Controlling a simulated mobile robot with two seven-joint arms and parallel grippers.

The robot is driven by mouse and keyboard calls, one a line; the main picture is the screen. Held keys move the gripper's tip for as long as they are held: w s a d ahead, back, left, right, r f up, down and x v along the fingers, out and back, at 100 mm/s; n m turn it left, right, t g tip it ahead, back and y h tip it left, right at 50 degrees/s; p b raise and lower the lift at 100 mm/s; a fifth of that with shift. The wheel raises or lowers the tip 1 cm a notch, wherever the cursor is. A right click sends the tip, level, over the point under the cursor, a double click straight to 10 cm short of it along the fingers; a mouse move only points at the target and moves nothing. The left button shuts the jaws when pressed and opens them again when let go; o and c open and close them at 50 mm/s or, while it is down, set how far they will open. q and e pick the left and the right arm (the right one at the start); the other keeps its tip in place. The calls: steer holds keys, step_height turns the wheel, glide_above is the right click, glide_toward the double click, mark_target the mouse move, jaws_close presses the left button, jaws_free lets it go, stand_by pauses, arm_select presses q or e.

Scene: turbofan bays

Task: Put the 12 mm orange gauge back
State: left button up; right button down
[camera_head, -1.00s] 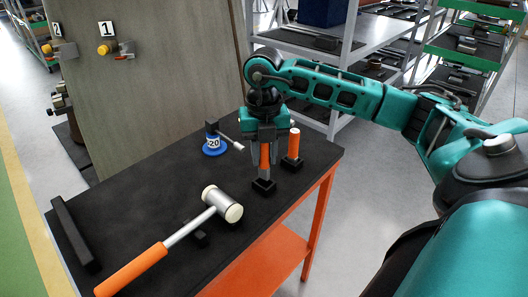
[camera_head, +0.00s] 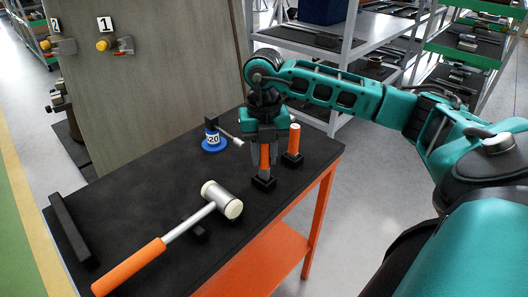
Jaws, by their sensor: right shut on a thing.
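My right gripper (camera_head: 264,160) points down over the dark table top (camera_head: 130,190) and is shut on an orange gauge (camera_head: 264,157). The gauge stands upright, its lower end at a small black holder (camera_head: 263,184); whether it is fully seated I cannot tell. A second orange gauge (camera_head: 294,138) with a pale top stands upright in another black holder (camera_head: 292,159) just to the right. No size marking is readable on either gauge. My left gripper is not in view.
A mallet with an orange handle (camera_head: 130,266) and pale head (camera_head: 222,199) lies at the front. A blue round-based tool marked 20 (camera_head: 214,145) stands left of the gripper. A black bar (camera_head: 72,230) lies at the left edge. A grey panel (camera_head: 150,80) rises behind.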

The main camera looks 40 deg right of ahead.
steer(key=shift+f+b, duration=0.85)
steer(key=shift+f, duration=0.45)
stand_by(0.4)
steer(key=c, duration=0.8)
jaws_free()
steer(key=shift+r, duration=0.1)
step_height(320, 180, up, 12)
steer(key=shift+r+p, duration=0.1)
steer(key=shift+p, duration=0.6)
steer(key=shift+r, duration=0.3)
